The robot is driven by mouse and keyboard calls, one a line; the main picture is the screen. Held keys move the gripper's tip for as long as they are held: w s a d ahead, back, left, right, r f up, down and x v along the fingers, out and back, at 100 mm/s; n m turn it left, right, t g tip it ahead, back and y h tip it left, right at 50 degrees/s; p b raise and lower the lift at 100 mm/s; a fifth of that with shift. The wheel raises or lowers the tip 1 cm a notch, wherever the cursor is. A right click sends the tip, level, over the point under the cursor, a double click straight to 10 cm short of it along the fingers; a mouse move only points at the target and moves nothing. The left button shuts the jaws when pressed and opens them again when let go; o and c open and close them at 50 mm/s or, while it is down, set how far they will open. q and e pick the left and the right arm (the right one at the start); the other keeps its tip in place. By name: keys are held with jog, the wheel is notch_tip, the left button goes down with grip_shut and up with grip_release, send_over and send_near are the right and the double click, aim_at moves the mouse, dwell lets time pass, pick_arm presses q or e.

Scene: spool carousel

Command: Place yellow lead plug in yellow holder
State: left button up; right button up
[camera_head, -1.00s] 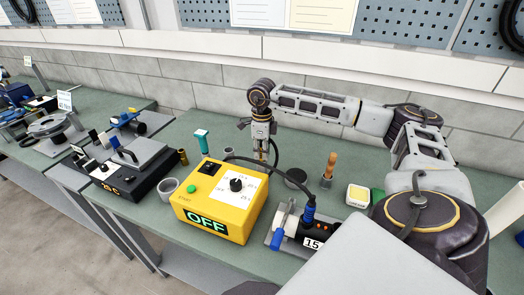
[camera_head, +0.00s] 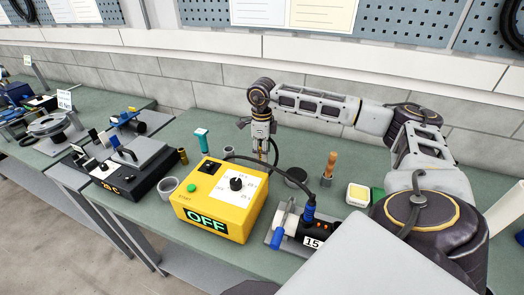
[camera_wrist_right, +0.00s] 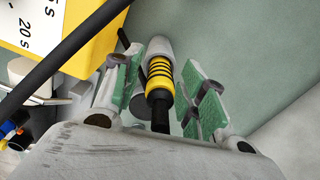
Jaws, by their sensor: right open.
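My right gripper (camera_head: 262,152) points down behind the yellow power box, its fingers spread. In the right wrist view its green-padded fingers (camera_wrist_right: 160,88) stand on either side of the yellow lead plug (camera_wrist_right: 159,78), with gaps visible. The plug has black rings and a black end towards my wrist. Its far end is at a grey cylindrical piece (camera_wrist_right: 158,48), apparently seated in it; I cannot tell whether this is the yellow holder. In the head view the plug is mostly hidden by the gripper. My left gripper is not in view.
The yellow box (camera_head: 215,197) reads OFF. A black cable (camera_head: 290,172) arcs from behind it to a device marked 15 (camera_head: 309,229). A grey cup (camera_head: 168,188) stands left.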

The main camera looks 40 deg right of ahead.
notch_tip(320, 180, up, 12)
jog(key=b, duration=0.1)
dwell(0.6)
jog(key=shift+r, duration=0.1)
dwell(0.3)
